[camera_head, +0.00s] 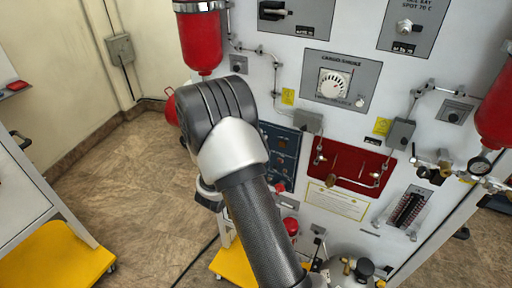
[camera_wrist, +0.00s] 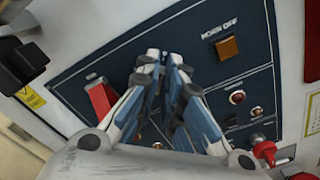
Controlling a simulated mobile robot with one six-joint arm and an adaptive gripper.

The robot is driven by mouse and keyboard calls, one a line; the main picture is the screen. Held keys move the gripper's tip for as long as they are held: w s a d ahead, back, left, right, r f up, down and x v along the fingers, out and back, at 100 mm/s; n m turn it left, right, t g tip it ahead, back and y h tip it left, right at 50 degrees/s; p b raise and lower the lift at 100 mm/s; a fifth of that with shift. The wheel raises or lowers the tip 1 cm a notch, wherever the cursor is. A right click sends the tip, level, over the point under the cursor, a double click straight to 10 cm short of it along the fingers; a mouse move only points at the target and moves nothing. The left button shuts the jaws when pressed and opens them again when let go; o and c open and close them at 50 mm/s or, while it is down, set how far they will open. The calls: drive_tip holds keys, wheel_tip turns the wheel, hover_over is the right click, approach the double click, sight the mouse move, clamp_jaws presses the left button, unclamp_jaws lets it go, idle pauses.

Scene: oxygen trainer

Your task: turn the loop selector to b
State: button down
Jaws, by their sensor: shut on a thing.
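My gripper (camera_wrist: 165,68) is in the wrist view, with its fingertips close together at the dark blue panel (camera_wrist: 200,40). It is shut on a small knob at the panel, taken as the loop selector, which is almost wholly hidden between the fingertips. Its pointer and letters cannot be read. In the head view my arm covers the gripper and part of the same blue panel (camera_head: 289,146).
Beside the fingers are a red switch cover (camera_wrist: 101,100) on the left and an amber horn-off button (camera_wrist: 227,47) on the right. Small red lamps (camera_wrist: 237,97) and a red knob (camera_wrist: 265,150) are at lower right. A black fitting (camera_wrist: 22,62) juts out at left.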

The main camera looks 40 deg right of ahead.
drive_tip(key=shift+m+b, duration=0.4)
drive_tip(key=shift+m, duration=0.1)
drive_tip(key=c, duration=1.7)
unclamp_jaws()
drive_tip(key=v, duration=1.2)
drive_tip(key=shift+s+f, duration=0.1)
